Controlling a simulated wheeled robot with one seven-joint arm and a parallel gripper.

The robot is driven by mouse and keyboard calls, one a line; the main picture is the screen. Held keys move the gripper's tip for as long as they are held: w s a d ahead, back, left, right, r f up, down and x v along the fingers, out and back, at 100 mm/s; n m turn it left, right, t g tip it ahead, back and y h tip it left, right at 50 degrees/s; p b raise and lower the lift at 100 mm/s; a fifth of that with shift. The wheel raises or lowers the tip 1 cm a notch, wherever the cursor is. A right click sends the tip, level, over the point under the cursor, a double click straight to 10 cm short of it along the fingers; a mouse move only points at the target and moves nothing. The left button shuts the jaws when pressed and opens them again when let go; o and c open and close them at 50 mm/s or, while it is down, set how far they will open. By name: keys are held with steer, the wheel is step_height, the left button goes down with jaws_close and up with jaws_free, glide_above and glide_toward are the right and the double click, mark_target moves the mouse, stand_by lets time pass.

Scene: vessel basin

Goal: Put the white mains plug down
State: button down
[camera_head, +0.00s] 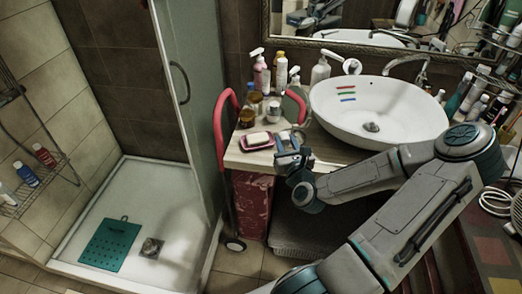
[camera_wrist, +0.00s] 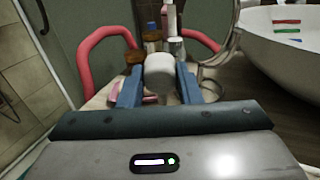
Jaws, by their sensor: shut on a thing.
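The white mains plug (camera_wrist: 160,72) is between the two blue fingers of my gripper (camera_wrist: 160,88) in the wrist view, with its rounded white body facing the camera. My gripper is shut on it. In the head view my gripper (camera_head: 289,148) is over the front part of the wooden counter (camera_head: 238,158), just right of the soap dish. The plug is too small and covered there to make out clearly. I cannot tell whether it touches the counter. The plug's far side and pins are hidden.
A pink soap dish (camera_head: 247,146) with soap (camera_head: 258,138) lies left of my gripper. Bottles and jars, including an amber jar (camera_head: 247,117), stand behind. The white basin (camera_head: 345,122) is to the right. A red tubular handle (camera_head: 218,122) rises at the counter's left edge.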

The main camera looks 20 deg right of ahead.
steer(key=w+a+f, duration=0.4)
steer(key=w, duration=0.1)
steer(key=w+a+f, duration=0.2)
steer(key=shift+w+a+p, duration=0.25)
steer(key=shift+w+p, duration=0.05)
steer(key=shift+f, duration=2)
steer(key=shift+f, duration=0.1)
steer(key=c, duration=1)
jaws_free()
steer(key=shift+c, duration=0.2)
